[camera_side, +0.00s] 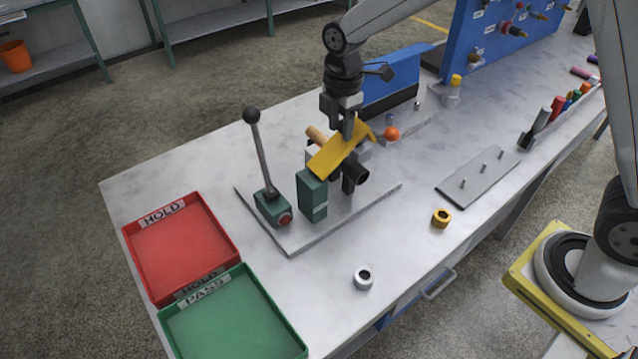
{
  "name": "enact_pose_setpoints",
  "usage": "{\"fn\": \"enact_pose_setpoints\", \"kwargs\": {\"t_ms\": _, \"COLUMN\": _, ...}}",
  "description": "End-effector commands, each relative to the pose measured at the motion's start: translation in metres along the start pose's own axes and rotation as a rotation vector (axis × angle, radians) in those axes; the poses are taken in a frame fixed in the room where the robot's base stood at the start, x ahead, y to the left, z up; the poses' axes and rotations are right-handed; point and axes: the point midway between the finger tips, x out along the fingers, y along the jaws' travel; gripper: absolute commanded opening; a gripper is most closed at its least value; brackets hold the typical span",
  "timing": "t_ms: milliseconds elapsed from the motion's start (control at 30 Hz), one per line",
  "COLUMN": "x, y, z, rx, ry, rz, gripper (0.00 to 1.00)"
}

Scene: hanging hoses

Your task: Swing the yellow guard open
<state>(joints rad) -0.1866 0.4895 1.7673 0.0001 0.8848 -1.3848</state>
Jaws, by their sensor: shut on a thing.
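The yellow guard (338,154) is a bent plate slanting over a small fixture on a grey base plate (290,243). My gripper (348,130) points down at the guard's upper end and is shut on it. The exact contact between the fingers and the guard is too small to make out. A green block (312,198) stands at the guard's lower left end. A black cylindrical part (356,172) shows under the guard, and the rest of the fixture there is partly hidden.
A tall black-knobbed lever (262,155) rises left of the guard. An orange ball (392,133) sits right of it, before a blue block (392,80). Red (180,250) and green (235,320) trays lie at front left. The front table is clear around two rings.

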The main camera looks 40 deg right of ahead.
Motion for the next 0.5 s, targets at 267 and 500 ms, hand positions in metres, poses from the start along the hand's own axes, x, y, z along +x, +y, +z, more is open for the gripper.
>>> {"fn": "enact_pose_setpoints", "kwargs": {"t_ms": 267, "x": -0.0032, "y": 0.0003, "z": -0.0041, "rx": 0.0, "ry": 0.002, "rz": 0.002, "gripper": 0.09}}
{"fn": "enact_pose_setpoints", "kwargs": {"t_ms": 500, "x": -0.0047, "y": 0.0004, "z": -0.0077, "rx": -0.001, "ry": 0.002, "rz": 0.003, "gripper": 0.09}}
